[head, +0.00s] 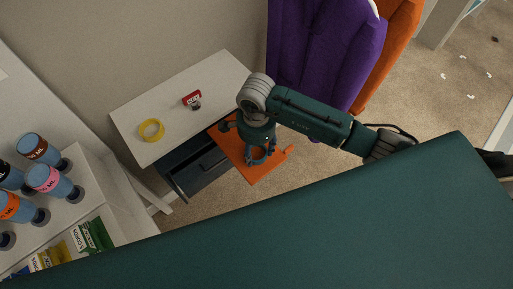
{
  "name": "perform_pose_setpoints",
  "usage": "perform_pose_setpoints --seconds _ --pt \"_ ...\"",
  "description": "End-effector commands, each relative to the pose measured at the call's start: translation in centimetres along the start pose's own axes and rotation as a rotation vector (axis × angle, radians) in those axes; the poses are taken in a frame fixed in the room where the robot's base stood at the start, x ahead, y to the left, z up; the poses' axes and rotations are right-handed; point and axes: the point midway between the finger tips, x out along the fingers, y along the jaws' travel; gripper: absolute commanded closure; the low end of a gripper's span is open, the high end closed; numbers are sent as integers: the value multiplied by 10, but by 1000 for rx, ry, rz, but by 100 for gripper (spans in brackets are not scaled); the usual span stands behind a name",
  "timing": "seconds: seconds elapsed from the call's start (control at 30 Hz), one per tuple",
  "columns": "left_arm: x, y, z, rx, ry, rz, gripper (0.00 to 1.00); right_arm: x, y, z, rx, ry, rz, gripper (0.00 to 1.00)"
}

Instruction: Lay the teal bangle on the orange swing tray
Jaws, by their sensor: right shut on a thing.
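The orange swing tray (262,177) juts out from the side of a small white-topped cabinet, above the carpet. My right gripper (258,153) reaches in from the right and points down over the tray. It is shut on the teal bangle (258,158), which shows as a small ring at the fingertips, partly hidden by them. The bangle is over the tray's middle; I cannot tell whether it touches the surface. My left gripper is not in view.
A yellow ring (151,130) and a small red-and-white object (193,99) rest on the cabinet top (170,110). A dark drawer (200,170) sits below. A purple chair (325,50) stands behind my right arm. Several bottles (48,180) fill the shelf at left.

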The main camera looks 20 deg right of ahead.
Motion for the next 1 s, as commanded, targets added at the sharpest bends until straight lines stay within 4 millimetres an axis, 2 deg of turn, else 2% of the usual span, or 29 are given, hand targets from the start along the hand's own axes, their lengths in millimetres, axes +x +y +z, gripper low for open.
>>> perform_pose_setpoints --seconds 0.3,0.33,0.4,0.43,0.83,1.0 --pt "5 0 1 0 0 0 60 4 0 0 -1 0 -1 65" --pt "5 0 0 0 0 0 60 4 0 0 -1 0 -1 45" --pt "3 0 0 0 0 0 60 3 0 0 -1 0 0 31" --pt "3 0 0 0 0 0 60 3 0 0 0 0 0 28" --pt "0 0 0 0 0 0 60 -4 -1 0 0 -1 -2 28" --pt "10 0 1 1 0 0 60 -32 -2 -1 -3 1 -8 28"
